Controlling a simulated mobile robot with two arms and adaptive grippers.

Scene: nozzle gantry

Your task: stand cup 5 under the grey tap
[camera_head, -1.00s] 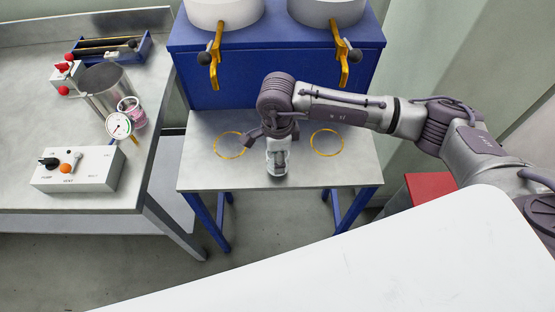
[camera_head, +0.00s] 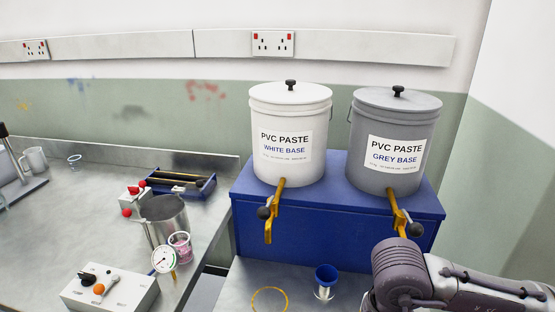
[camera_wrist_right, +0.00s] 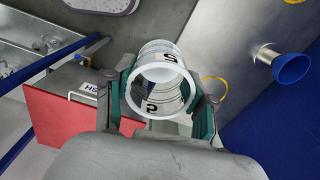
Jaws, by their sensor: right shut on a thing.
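In the right wrist view my right gripper (camera_wrist_right: 160,104) is shut on a pale cup (camera_wrist_right: 156,54), cup 5, with its green-padded fingers on both sides. Dark "5" marks show on the cup, and its round opening faces the camera. In the head view the grey tap (camera_head: 398,216), a brass spout with a dark ball knob, sticks out below the grey paste bucket (camera_head: 395,140). My right arm enters at lower right, below this tap; its gripper and the cup are outside that view. My left gripper is in neither view.
A workbench with a control box (camera_head: 108,289) lies to the left.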

